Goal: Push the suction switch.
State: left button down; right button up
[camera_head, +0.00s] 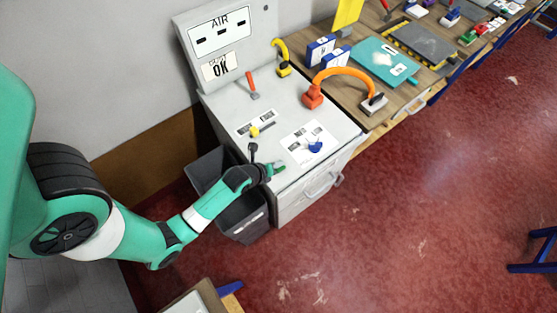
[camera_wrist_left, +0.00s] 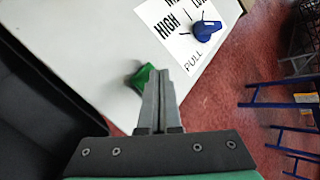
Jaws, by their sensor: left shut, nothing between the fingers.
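A small green switch-like block (camera_head: 280,167) sits on the front corner of the white cabinet top (camera_head: 285,108). I take it to be the suction switch; I can read no label on it. It also shows in the left wrist view (camera_wrist_left: 141,78), partly hidden by my fingers. My left gripper (camera_head: 270,172) is shut and empty, with its tips right beside the green block. In the left wrist view the closed fingertips (camera_wrist_left: 158,74) overlap its right edge; I cannot tell whether they touch it. My right gripper is not in view.
A blue knob (camera_head: 315,146) on a HIGH/LOW label and a yellow knob (camera_head: 254,131) lie close by on the cabinet top. A red lever (camera_head: 252,85) and an orange hose (camera_head: 345,72) are farther back. A dark bin (camera_head: 243,222) stands below my left forearm.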

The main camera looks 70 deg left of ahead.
pick_arm(q)
jog(key=shift+f+b, duration=0.3)
jog(key=shift+f, duration=0.2)
jog(key=shift+r, duration=0.1)
dwell(0.3)
jog(key=shift+r+p, duration=0.95)
jog(key=shift+p, duration=0.15)
notch_tip(320, 180, up, 6)
jog(key=p, duration=0.6)
